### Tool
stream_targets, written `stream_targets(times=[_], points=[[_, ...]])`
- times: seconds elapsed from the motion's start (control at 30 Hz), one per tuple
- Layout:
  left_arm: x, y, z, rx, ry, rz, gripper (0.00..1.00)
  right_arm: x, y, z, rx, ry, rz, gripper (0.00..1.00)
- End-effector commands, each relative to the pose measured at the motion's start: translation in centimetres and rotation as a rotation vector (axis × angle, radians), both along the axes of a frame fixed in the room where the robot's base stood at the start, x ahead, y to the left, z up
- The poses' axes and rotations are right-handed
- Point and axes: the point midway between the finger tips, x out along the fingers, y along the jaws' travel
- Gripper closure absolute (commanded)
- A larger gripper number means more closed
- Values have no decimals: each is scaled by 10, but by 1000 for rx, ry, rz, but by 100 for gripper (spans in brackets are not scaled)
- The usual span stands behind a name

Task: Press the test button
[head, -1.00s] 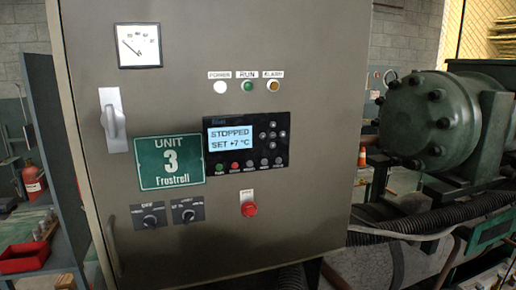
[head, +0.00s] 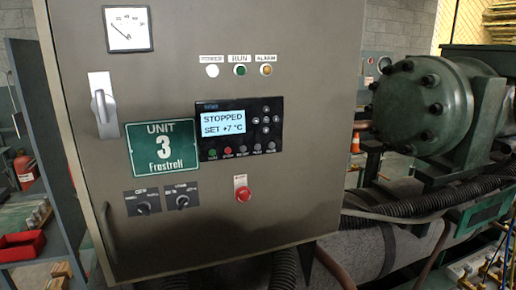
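The grey control cabinet (head: 300,180) fills the middle of the head view. Its black controller panel (head: 239,104) has a lit display (head: 222,123) reading "STOPPED" and "SET +7 °C". Below the display is a row of small round buttons: a green one (head: 212,153), a red one (head: 228,151), then several grey ones (head: 257,148). Their labels are too small to read surely, so I cannot tell which is the test button. A cluster of small round keys (head: 265,115) sits right of the display. Neither of my grippers is in view.
A red emergency button (head: 243,194) and two rotary switches (head: 162,200) sit lower on the cabinet. A door handle (head: 102,104) is at its left. Green machinery (head: 425,105) and hoses stand close on the right. A red bin (head: 22,245) is at far left.

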Motion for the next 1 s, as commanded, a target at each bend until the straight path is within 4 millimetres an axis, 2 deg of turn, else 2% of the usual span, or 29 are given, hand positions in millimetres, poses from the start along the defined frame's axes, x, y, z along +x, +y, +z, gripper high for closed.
stream_targets(times=[0.13,1.0], points=[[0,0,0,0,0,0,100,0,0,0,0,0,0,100],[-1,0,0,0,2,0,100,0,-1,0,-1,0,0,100]])
